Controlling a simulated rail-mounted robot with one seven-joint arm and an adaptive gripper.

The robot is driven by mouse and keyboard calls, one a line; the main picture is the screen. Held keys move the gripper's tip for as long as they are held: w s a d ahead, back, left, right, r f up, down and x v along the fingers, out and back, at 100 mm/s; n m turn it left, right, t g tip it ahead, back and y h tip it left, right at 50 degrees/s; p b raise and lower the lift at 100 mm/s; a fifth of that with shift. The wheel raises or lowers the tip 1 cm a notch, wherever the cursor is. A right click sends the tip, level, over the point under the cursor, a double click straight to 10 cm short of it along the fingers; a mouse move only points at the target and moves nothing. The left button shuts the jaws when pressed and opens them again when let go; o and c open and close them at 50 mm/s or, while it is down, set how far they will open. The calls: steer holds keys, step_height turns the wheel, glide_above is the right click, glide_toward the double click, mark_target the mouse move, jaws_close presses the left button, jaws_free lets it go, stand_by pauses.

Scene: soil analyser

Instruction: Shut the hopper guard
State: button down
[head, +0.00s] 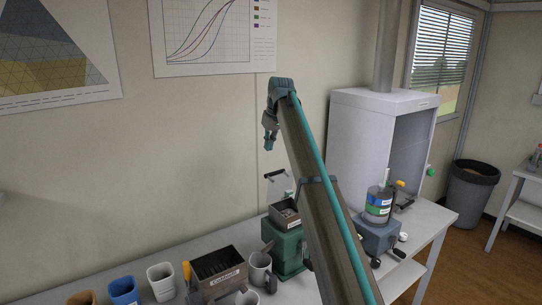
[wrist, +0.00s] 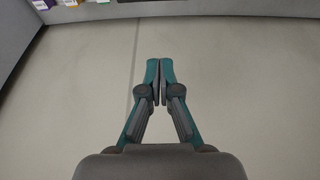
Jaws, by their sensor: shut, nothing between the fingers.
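A green machine (head: 289,248) stands on the bench, with an open-topped hopper (head: 286,214) on it. A pale, see-through guard (head: 279,188) with a dark handle along its top edge stands upright behind the hopper, so the hopper's top is uncovered. My gripper (head: 268,147) is high above the machine, in front of the wall, pointing down and apart from the guard. In the wrist view my gripper (wrist: 160,65) is shut and empty, its fingertips together against the bare wall. My arm hides part of the bench right of the machine.
Left of the machine are a grey mug (head: 259,268), a slotted box (head: 217,270) and several cups, including a blue one (head: 124,291). Right are a blue-grey device (head: 378,238) and a white fume cabinet (head: 375,140). The air above the hopper is clear.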

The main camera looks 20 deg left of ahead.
mark_target(277, 183)
step_height(277, 183, down, 9)
steer(key=d+p, duration=0.1)
steer(key=p, duration=0.4)
steer(key=shift+s+p, duration=0.25)
steer(key=shift+p, duration=0.15)
steer(key=shift+d, duration=0.1)
steer(key=shift+s+d+t+y+b, duration=0.2)
steer(key=shift+d+t+y+b, duration=0.1)
steer(key=shift+b, duration=0.2)
steer(key=shift+s+y+b, duration=0.1)
steer(key=shift+y+b, duration=0.2)
